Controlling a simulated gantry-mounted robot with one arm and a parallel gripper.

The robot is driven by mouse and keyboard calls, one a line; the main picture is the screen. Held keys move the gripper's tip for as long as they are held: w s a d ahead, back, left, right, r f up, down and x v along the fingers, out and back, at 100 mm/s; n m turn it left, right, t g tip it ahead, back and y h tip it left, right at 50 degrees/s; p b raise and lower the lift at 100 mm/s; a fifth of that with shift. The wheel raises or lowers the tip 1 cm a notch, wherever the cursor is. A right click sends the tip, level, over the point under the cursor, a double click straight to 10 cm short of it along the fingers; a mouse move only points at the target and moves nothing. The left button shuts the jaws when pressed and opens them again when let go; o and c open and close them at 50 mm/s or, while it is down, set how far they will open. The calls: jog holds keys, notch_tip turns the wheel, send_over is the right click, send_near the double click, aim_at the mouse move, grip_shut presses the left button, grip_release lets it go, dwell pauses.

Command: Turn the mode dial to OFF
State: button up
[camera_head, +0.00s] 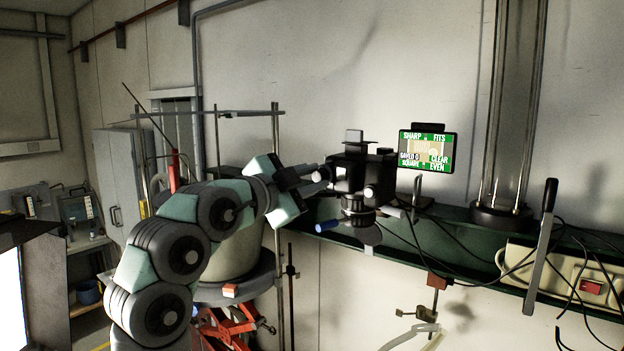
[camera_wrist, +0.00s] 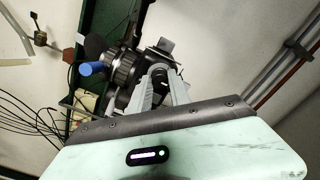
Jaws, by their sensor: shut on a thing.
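A black camera-like device (camera_head: 365,170) stands at the green rail, with a lens barrel pointing down and a blue cylinder (camera_head: 328,226) beside it. In the wrist view the device (camera_wrist: 125,72) fills the upper middle, with the blue cylinder (camera_wrist: 92,68) to its left. My gripper (camera_head: 322,174) reaches the device's left side. In the wrist view my gripper's fingers (camera_wrist: 161,80) are closed on a small dark round part, which appears to be the mode dial (camera_wrist: 160,70). The dial's markings and its setting cannot be read.
A small screen (camera_head: 428,151) right of the device shows "SAVED 0" and several words. The green rail (camera_head: 460,240) runs below, with loose black cables and a power strip (camera_head: 570,275) at right. A pale vessel (camera_head: 240,255) on a red jack stands behind my arm.

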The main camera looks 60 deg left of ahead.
grip_shut()
jog(key=shift+f+n+b, duration=0.15)
jog(key=shift+n+b, duration=0.7)
jog(key=shift+n, duration=0.35)
jog(key=shift+r+n+b, duration=0.2)
jog(key=shift+n+b, duration=0.2)
jog(key=shift+n, duration=0.4)
jog(key=shift+f+n+b, duration=0.15)
jog(key=shift+n+b, duration=0.9)
jog(key=shift+n, duration=0.05)
jog(key=shift+n+b, duration=0.6)
jog(key=shift+n, duration=0.3)
